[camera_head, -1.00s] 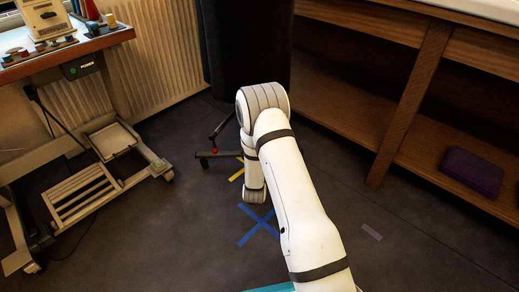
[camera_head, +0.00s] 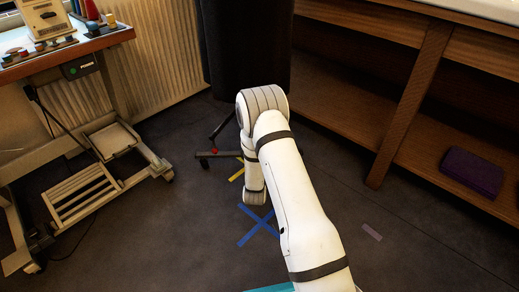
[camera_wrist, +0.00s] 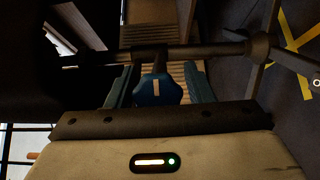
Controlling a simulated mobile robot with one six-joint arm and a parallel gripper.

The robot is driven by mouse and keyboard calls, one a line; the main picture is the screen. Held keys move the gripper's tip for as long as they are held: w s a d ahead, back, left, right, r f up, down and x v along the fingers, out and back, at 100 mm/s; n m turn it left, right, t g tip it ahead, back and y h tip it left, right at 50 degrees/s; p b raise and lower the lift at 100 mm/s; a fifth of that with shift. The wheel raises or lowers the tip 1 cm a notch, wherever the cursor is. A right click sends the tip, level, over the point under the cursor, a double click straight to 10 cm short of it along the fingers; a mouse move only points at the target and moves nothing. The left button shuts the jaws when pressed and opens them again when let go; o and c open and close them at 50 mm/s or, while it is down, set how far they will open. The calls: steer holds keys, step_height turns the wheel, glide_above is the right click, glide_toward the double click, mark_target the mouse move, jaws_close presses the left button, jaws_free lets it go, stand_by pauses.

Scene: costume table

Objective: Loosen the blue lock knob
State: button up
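The blue lock knob (camera_wrist: 157,91) shows in the wrist view, with a short pale mark on its face. It sits under a dark horizontal bar (camera_wrist: 90,58). My gripper (camera_wrist: 160,75) has its two teal fingers on either side of the knob. Narrow dark gaps seem to show between knob and fingers, so the gripper looks open around it; contact is hard to judge. In the head view my arm hides the gripper and the knob.
A dark stand (camera_head: 245,45) rises behind my arm, with a floor leg (camera_head: 205,154) reaching left. A desk (camera_head: 75,48) stands at left, wooden shelving (camera_head: 405,110) at right with a purple box (camera_head: 471,172). The floor between has blue tape (camera_head: 257,229) and is open.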

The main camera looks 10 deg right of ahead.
steer(key=shift+o, duration=1.1)
steer(key=shift+s+a+r, duration=0.1)
steer(key=shift+s, duration=0.05)
steer(key=p+v, duration=0.3)
steer(key=v, duration=0.4)
steer(key=shift+s, duration=0.2)
